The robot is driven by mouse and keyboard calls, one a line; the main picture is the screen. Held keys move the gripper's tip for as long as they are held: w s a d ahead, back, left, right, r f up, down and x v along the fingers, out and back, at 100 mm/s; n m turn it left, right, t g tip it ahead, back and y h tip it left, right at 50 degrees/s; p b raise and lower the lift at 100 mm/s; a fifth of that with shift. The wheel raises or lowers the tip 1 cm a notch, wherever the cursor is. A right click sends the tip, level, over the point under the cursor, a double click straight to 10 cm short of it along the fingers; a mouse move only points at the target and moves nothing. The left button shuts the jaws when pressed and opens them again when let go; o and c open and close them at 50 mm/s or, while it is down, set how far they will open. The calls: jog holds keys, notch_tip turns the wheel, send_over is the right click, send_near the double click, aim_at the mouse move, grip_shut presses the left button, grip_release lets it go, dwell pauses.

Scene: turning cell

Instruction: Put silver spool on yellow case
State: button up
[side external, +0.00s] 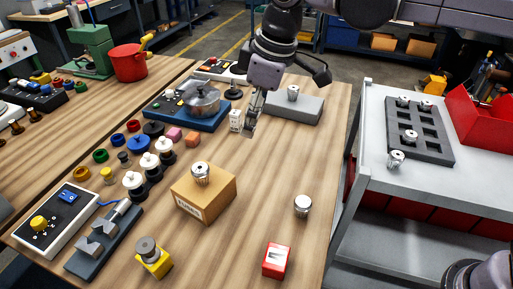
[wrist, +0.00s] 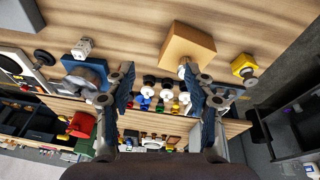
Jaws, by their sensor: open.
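A small yellow case (side external: 154,265) stands at the front left of the table, with a grey, silver-looking spool (side external: 147,245) on its top. The yellow case also shows at the upper right of the wrist view (wrist: 243,65). Similar silver ridged pieces sit on the cardboard box (side external: 201,172) and on bare table at the right (side external: 303,206); I cannot tell which is the named spool. My gripper (side external: 249,128) is open and empty above the far part of the table, beside a small white block (side external: 235,120). Its spread fingers show in the wrist view (wrist: 160,90).
A cardboard box (side external: 207,199) stands mid-table and a red case (side external: 277,260) at the front. A grey block (side external: 291,108) bears another silver piece. Several knobs and black-and-white spools crowd the left. A cart (side external: 440,188) with a slotted tray stands right. The right-middle table is mostly clear.

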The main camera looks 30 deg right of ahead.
jog(key=s+d+f+m+t, duration=0.1)
jog(key=s+d+m, duration=0.1)
jog(key=d, duration=0.6)
jog(key=s+d+f+m+t, duration=0.1)
jog(key=s+d+m, duration=0.15)
jog(key=d, duration=0.45)
jog(key=s+d+f+m+t+h, duration=0.1)
jog(key=s+d+f+m+t, duration=0.1)
jog(key=s+d+f+m, duration=0.3)
jog(key=s+d+f, duration=0.3)
jog(key=s+d, duration=0.1)
jog(key=d, duration=0.3)
jog(key=shift+s+d+f+m+t+h, duration=0.15)
jog(key=shift+f+m+t+h, duration=0.15)
jog(key=shift+m, duration=0.05)
